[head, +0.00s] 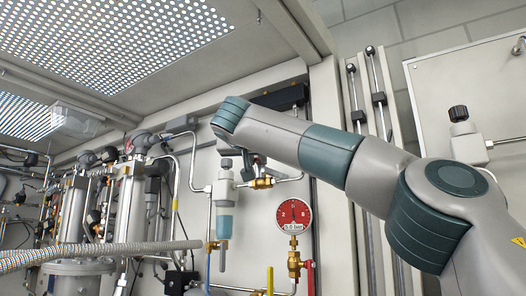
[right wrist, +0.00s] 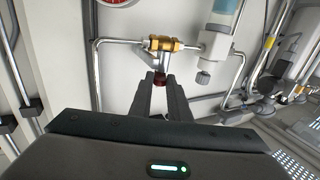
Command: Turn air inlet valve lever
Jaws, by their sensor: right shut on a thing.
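The brass valve (head: 262,183) sits on a metal pipe on the wall panel, right of a small filter bowl (head: 225,222). In the right wrist view the brass valve (right wrist: 163,44) shows just beyond my fingertips. A dark red lever end (right wrist: 160,80) sits between the tips of my right gripper (right wrist: 161,84), which is shut on it. My left gripper is not in view.
A red pressure gauge (head: 294,215) hangs below right of the valve. Under it is another brass valve with a red handle (head: 310,277). A yellow handle (head: 270,280) stands nearby. A braided hose (head: 100,253) and pump cylinders (head: 128,200) fill the left.

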